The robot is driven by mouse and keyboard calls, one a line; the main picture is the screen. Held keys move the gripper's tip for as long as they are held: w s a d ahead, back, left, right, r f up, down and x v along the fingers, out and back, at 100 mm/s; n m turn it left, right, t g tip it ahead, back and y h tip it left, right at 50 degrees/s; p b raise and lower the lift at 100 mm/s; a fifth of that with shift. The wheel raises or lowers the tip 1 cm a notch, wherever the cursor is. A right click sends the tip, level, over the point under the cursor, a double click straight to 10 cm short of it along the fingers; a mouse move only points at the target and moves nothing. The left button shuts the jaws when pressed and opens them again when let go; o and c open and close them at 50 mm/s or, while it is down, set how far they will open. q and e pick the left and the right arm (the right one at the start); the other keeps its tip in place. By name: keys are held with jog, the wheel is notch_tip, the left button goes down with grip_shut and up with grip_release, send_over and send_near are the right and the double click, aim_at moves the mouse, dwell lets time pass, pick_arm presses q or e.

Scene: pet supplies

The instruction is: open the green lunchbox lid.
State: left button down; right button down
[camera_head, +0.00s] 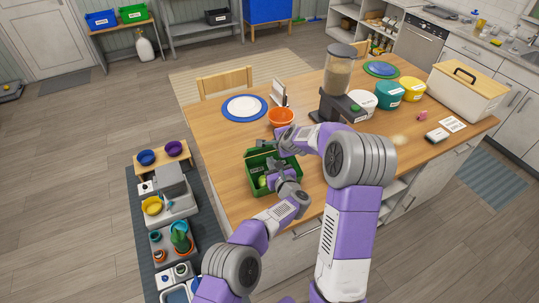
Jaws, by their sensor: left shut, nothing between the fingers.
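The green lunchbox (252,166) sits near the front left edge of the wooden table. Its dark inside shows in part, with a light green item (262,181) at its left. My left gripper (273,170) is over the box, shut with nothing in it. Whether it touches the box is too small to tell. My right arm reaches over the table, and its wrist end is by the box's far side. The right fingers are too small and covered to read. The arms hide part of the box, and I cannot make out the lid clearly.
Just behind the box are an orange bowl (281,116) and a blue-rimmed plate (244,107). A tall dispenser (337,80) and several canisters, one of them teal (389,95), stand to the right.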

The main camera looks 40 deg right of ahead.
aim_at(266, 148)
pick_arm(q)
jog(key=shift+w+d+r, duration=0.15)
jog(key=shift+w+r, duration=0.4)
jog(key=shift+w, duration=0.05)
jog(key=shift+w+d+r, duration=0.15)
jog(key=shift+w+r, duration=0.35)
jog(key=shift+w, duration=0.1)
pick_arm(e)
jog(key=shift+r, duration=0.1)
pick_arm(q)
jog(key=shift+w, duration=0.1)
